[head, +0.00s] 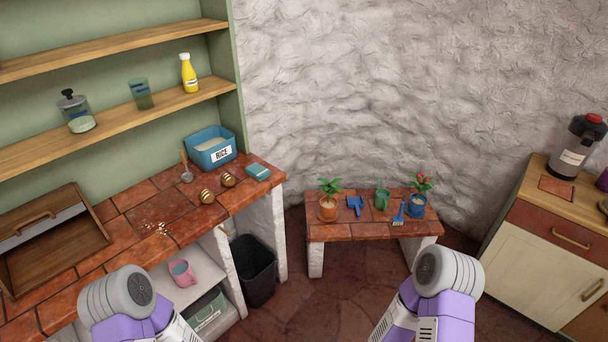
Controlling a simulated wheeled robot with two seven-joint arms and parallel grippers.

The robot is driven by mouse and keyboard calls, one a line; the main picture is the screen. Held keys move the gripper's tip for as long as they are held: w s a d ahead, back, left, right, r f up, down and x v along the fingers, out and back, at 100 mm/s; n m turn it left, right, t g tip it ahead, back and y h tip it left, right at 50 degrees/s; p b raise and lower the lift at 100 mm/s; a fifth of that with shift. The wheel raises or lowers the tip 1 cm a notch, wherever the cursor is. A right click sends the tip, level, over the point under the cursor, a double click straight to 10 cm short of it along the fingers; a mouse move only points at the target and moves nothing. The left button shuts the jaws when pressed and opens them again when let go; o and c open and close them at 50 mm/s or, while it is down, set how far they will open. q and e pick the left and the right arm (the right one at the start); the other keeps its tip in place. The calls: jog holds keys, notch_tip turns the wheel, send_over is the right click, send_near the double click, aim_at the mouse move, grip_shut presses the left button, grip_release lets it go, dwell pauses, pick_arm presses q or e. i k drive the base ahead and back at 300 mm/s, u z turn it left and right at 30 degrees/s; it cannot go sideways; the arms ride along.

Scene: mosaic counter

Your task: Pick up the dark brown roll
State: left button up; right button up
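Two small round rolls lie close together on the red-tiled counter at the left, in front of the rice box. One roll (207,197) is nearer to me, and the other roll (228,180) is slightly farther back and to the right. Both look brown with pale bands. At this size I cannot tell which is the darker. Parts of both my arms rise at the bottom of the head view, away from the rolls. Neither gripper's fingers show.
A blue rice box (211,148), a scoop (186,172) and a small teal box (258,172) stand near the rolls. A wooden bread box (50,245) is at left. A black bin (255,272) is below. A low tiled bench (345,232) holds potted plants.

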aim_at(228, 180)
jog(key=z, duration=0.55)
jog(key=i, duration=2.35)
jog(key=u, duration=3)
